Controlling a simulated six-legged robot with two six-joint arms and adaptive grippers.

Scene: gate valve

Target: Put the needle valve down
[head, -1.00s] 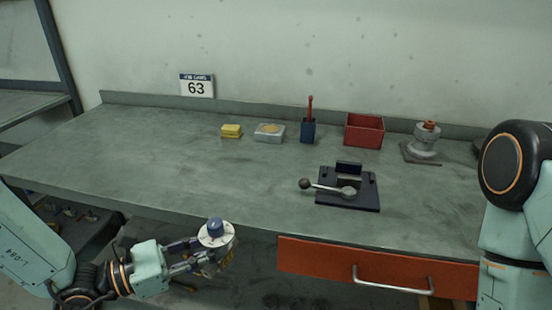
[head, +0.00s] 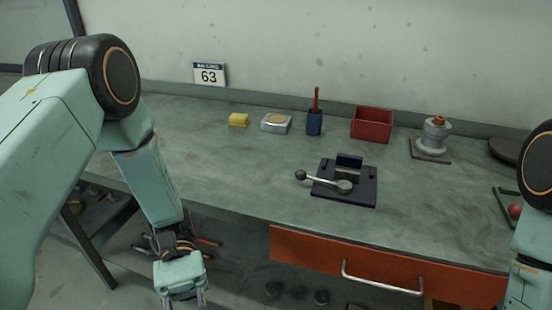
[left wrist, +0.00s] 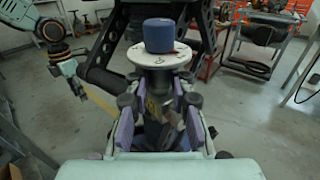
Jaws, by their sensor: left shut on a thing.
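The needle valve (left wrist: 158,57) has a blue knob on a white round plate above a metal body. In the left wrist view it stands upright between the fingers of my left gripper (left wrist: 160,115), which is shut on its body. The fingers hide part of the lower body. In the head view my left gripper (head: 183,300) is low at the bottom edge, in front of the bench and below its top, and the valve is out of sight there. A teal arm, apparently my right one, shows small in the left wrist view; its gripper (left wrist: 79,89) is too small to read.
The bench top (head: 240,190) has free room at its left and middle. An orange drawer (head: 320,255) is below.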

